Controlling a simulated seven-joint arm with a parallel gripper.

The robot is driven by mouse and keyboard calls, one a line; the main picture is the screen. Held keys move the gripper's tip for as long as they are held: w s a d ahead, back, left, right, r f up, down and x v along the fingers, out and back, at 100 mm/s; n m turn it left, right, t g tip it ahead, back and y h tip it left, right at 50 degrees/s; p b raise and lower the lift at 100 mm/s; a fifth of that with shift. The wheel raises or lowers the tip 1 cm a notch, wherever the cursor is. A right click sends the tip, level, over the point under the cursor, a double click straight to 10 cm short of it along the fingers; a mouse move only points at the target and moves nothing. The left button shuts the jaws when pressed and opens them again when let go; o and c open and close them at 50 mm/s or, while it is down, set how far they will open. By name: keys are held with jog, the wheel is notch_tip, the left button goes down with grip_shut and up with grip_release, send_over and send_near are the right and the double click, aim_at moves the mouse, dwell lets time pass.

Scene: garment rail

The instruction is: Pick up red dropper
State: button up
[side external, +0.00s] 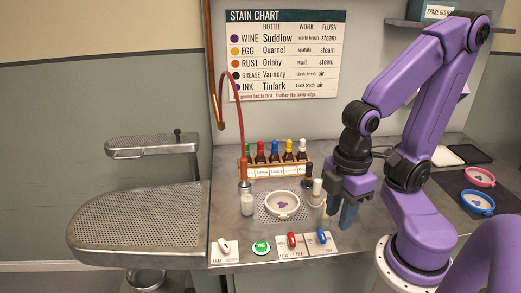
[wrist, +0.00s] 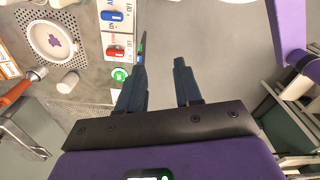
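The red dropper (side external: 260,151) appears to be the red-topped dark bottle standing upright in the wooden rack (side external: 275,168) at the back of the bench. It stands beside other bottles with coloured tops. My gripper (side external: 340,217) is to the right of the rack and nearer the camera, low over the bench and clear of the dropper. In the wrist view my gripper (wrist: 160,64) has its two dark fingers apart with nothing held between them. I cannot make out the red dropper in the wrist view.
A white dish (side external: 283,205) with a purple stain sits in front of the rack. A salt-like shaker (side external: 246,200) stands to its left. Switches (side external: 292,241) and a green button (side external: 261,248) line the front edge. A red hose hangs left of the rack.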

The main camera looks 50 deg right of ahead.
jog(key=w+a+r+n, duration=0.2)
jog(key=w+r, duration=0.1)
jog(key=w, duration=0.9)
jog(key=w+d+r+n+t+h, duration=0.1)
jog(key=w+d+r+n+h, duration=0.15)
jog(key=w, duration=1.05)
jog(key=n+h, duration=0.2)
jog(key=h, duration=0.1)
send_near(260, 142)
jog(key=shift+g+y, duration=0.35)
jog(key=shift+g, duration=0.05)
jog(key=x, duration=0.3)
jog(key=d+x, duration=0.1)
jog(key=x, duration=0.1)
jog(key=shift+w+d, duration=0.15)
jog(key=shift+w, duration=0.1)
jog(key=shift+a+x, duration=0.15)
jog(key=shift+x, duration=1.2)
jog(key=shift+a+x, duration=0.15)
jog(key=shift+x, duration=1.25)
jog(key=shift+w+f, duration=0.1)
grip_shut()
